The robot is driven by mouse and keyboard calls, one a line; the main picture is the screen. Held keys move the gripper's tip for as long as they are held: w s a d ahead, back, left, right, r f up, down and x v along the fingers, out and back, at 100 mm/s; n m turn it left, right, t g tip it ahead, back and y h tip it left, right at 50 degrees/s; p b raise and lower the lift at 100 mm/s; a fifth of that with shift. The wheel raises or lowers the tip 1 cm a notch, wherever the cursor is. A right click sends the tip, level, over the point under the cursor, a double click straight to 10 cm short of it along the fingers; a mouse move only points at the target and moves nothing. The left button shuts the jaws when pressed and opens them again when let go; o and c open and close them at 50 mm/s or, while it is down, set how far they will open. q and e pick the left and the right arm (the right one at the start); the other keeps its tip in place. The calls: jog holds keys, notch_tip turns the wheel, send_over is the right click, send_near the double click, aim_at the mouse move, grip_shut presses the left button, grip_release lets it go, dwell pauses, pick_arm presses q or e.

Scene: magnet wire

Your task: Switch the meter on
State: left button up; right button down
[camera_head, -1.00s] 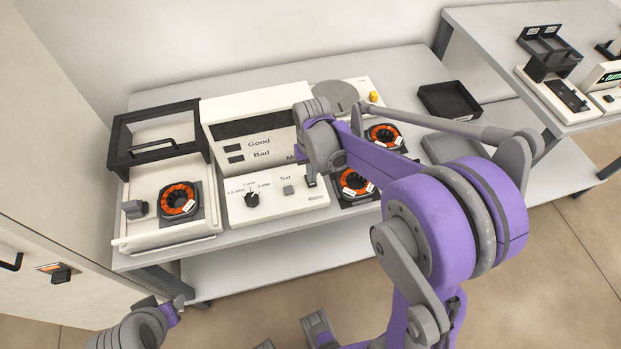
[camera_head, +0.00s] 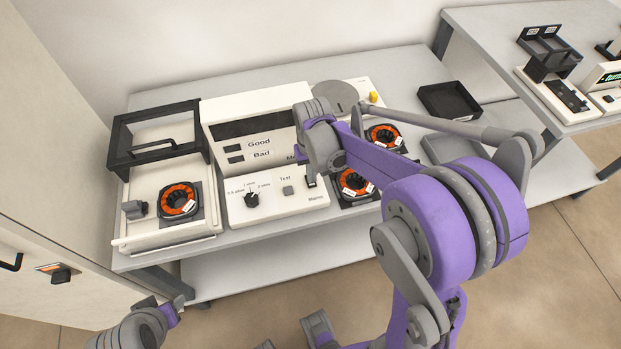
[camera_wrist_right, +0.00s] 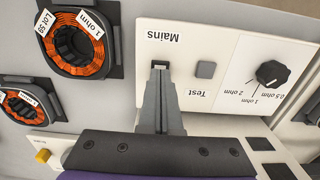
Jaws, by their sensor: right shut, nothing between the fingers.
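The white meter (camera_head: 225,110) stands on the table in the head view. Its wide display is dark, and the squares beside "Good" and "Bad" are dark. Its control panel (camera_head: 270,207) carries a black knob, a grey Test button and the Mains switch (camera_head: 309,181). My right gripper (camera_wrist_right: 161,80) is shut and empty, pointing at the Mains switch, which also shows in the wrist view (camera_wrist_right: 160,64). The tips are at or just over the switch; contact and the switch's position cannot be told. My left gripper (camera_head: 172,310) is low at the left, its fingers unclear.
An orange coil (camera_head: 178,200) sits in the fixture with a black frame (camera_head: 157,135) left of the meter. Orange coils (camera_head: 357,183) (camera_head: 385,136) lie right of it, close to my right arm. A black tray (camera_head: 448,101) stands at the back right.

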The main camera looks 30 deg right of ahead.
jog(key=shift+f+b, duration=0.7)
jog(key=shift+f, duration=0.2)
dwell(0.9)
jog(key=shift+r, duration=0.1)
jog(key=shift+r+p, duration=2.25)
jog(key=shift+r, duration=1.2)
jog(key=s+a+r+n+t, duration=0.1)
jog(key=s+a+r+t, duration=0.1)
jog(key=s, duration=0.5)
jog(key=s+a+r+n+t, duration=0.1)
jog(key=s+a+r+t, duration=0.1)
jog(key=s, duration=0.6)
jog(key=a+t+p, duration=0.1)
jog(key=a, duration=0.1)
jog(key=shift+s+a+r+n, duration=0.2)
jog(key=shift+s+a+n, duration=0.1)
jog(key=shift+a, duration=0.1)
